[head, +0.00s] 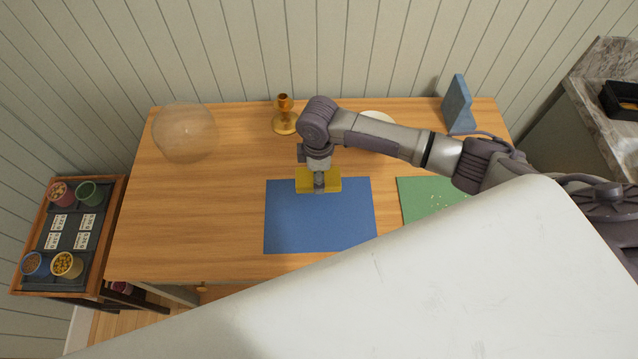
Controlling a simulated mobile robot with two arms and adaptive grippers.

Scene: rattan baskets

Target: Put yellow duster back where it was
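The yellow duster (333,184) is a yellow block at the top edge of the blue mat (320,225), near its middle. My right arm reaches in from the right, and my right gripper (320,183) points down over the middle of the duster. Its narrow fingers appear shut on the duster, and yellow shows on both sides of them. The gripper hides the duster's middle. I cannot tell whether the duster touches the mat or is held just above it. My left gripper is not in view.
On the wooden table (200,220) are a clear glass bowl (185,132), a brass candle holder (284,122), a white round plate (378,116), a blue upright block (457,104) and a green mat (425,195) with pale crumbs. A rack of small pots (68,240) stands left. The table's left is clear.

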